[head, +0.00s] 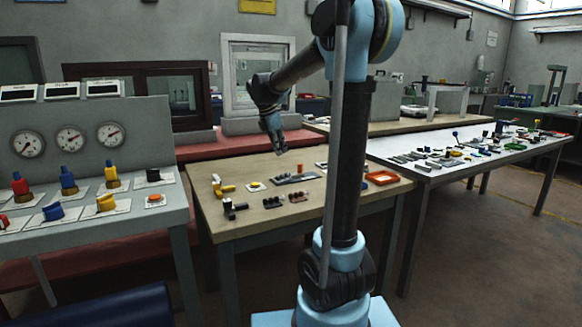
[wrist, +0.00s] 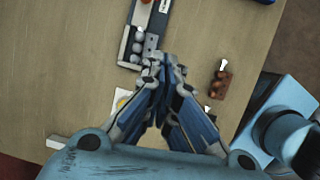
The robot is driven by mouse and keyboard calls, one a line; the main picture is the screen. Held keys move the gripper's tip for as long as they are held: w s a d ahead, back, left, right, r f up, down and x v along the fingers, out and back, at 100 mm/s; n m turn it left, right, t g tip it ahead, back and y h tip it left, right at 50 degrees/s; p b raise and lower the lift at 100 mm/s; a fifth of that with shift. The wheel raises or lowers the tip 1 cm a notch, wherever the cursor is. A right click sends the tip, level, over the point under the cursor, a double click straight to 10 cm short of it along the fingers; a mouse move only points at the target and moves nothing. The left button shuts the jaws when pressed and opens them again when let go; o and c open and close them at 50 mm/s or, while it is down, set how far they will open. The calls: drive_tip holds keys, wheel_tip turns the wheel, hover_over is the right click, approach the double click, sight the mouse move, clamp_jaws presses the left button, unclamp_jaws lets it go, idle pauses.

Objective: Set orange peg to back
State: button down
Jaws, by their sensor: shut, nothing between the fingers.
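My gripper (head: 281,149) is shut and empty above the wooden table (head: 235,220). In the wrist view its fingertips (wrist: 163,60) meet at the near end of a dark tray (wrist: 128,47) holding grey rounded pieces. This tray (head: 284,182) also shows in the head view. A small orange-red piece (head: 300,168) stands at the tray in the head view; it may be the orange peg, but it is too small to be sure. An orange bit (wrist: 147,2) shows at the top edge of the wrist view, partly cut off.
A brown block (head: 297,197), a dark block (head: 272,202), yellow pieces (head: 222,187) and an orange-red open tray (head: 382,178) lie on the table. A gauge panel (head: 90,130) stands left. A crowded white table (head: 450,175) stands right.

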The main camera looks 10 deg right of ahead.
sight(287, 173)
drive_tip(key=w, duration=0.1)
drive_tip(key=w+a+n, duration=0.1)
drive_tip(key=w, duration=0.1)
drive_tip(key=shift+a+r+n, duration=0.1)
drive_tip(key=shift+n, duration=0.2)
drive_tip(key=x, duration=1)
drive_tip(key=shift+w+d, duration=0.1)
drive_tip(key=shift+d, duration=0.15)
drive_tip(key=shift+w+d, duration=0.3)
drive_tip(key=shift+d, duration=0.2)
drive_tip(key=shift+w+d, duration=0.3)
drive_tip(key=shift+d, duration=0.25)
drive_tip(key=shift+w+d, duration=0.35)
drive_tip(key=shift+d, duration=0.25)
drive_tip(key=shift+w, duration=0.1)
